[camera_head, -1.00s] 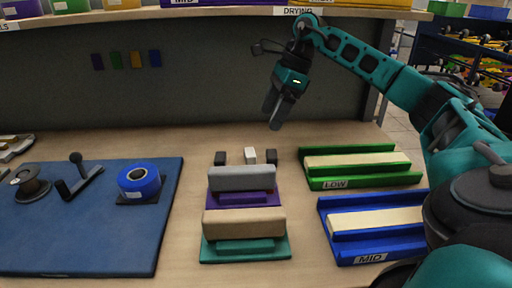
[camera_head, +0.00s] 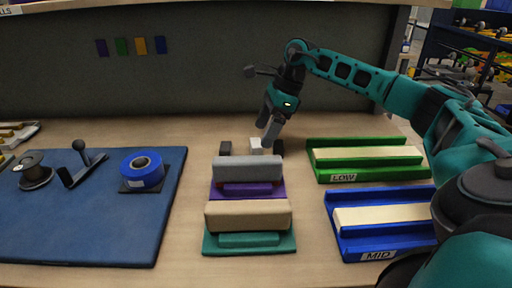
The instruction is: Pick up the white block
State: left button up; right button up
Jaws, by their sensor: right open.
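The small white block (camera_head: 255,145) stands on the table between two dark blocks, behind the grey-topped stamp. My right gripper (camera_head: 267,138) is open, its fingers pointing down at the white block. One finger shows just right of the block's upper part and partly covers the right dark block. I cannot tell whether the fingers touch the white block or are still above it. My left gripper is not in view.
A dark block (camera_head: 225,148) stands left of the white block. In front are a grey-topped purple stamp (camera_head: 248,170) and a tan-topped teal one (camera_head: 248,216). Green LOW (camera_head: 342,177) and blue MID (camera_head: 348,254) trays lie right; a blue mat (camera_head: 100,235) lies left.

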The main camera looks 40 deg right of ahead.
aim_at(257, 142)
jog(key=x, duration=0.4)
jog(key=shift+w+a, duration=0.1)
jog(key=shift+w, duration=0.15)
jog(key=shift+c, duration=0.2)
jog(key=shift+r, duration=0.1)
jog(key=c, duration=1.1)
